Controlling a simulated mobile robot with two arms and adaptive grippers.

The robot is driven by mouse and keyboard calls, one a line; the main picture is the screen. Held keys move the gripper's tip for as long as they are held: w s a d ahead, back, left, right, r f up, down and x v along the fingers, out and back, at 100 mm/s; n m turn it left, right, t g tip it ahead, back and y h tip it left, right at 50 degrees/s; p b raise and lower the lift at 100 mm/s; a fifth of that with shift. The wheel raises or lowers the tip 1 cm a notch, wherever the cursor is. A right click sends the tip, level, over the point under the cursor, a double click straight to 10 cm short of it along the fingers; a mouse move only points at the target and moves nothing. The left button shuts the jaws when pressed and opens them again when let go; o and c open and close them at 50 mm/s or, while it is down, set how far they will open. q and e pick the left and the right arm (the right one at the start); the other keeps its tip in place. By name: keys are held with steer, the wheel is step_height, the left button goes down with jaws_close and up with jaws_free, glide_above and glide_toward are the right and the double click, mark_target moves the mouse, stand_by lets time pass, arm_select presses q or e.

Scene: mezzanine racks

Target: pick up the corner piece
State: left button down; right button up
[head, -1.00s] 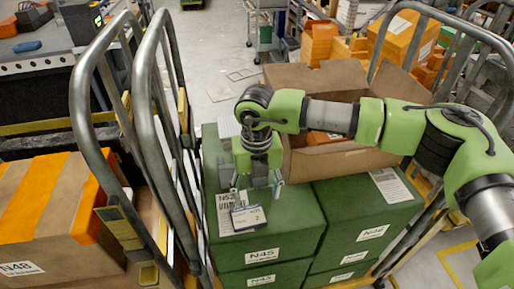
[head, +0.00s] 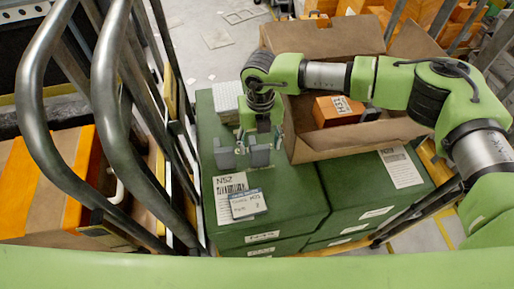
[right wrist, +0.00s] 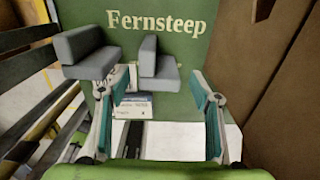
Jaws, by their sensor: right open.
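Two grey angled blocks stand side by side on the green box top. The left one (head: 225,156) and the right one (head: 259,154) look like the corner piece; I cannot tell whether they are joined. The right wrist view shows the left block (right wrist: 88,52) beyond the left finger and the right block (right wrist: 157,66) ahead, between the fingertips' lines. My right gripper (head: 260,135) is open and empty, pointing down just behind the blocks. In the right wrist view its fingers (right wrist: 160,85) are spread wide. My left gripper is not in view.
An open cardboard box (head: 345,140) with an orange box (head: 338,111) inside stands close to the right of my gripper. A labelled card (head: 247,204) lies on the green box (head: 285,195). Metal cart rails (head: 105,70) rise at left. A white ribbed stack (head: 228,94) stands behind.

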step_height(320, 180, down, 2)
steer(key=shift+w+f, duration=0.1)
arm_select(q)
steer(key=shift+w+r, duration=0.3)
steer(key=shift+w, duration=0.2)
steer(key=shift+w+r, duration=0.3)
steer(key=shift+w, duration=0.2)
arm_select(e)
steer(key=c, duration=0.8)
arm_select(q)
steer(key=shift+s, duration=0.55)
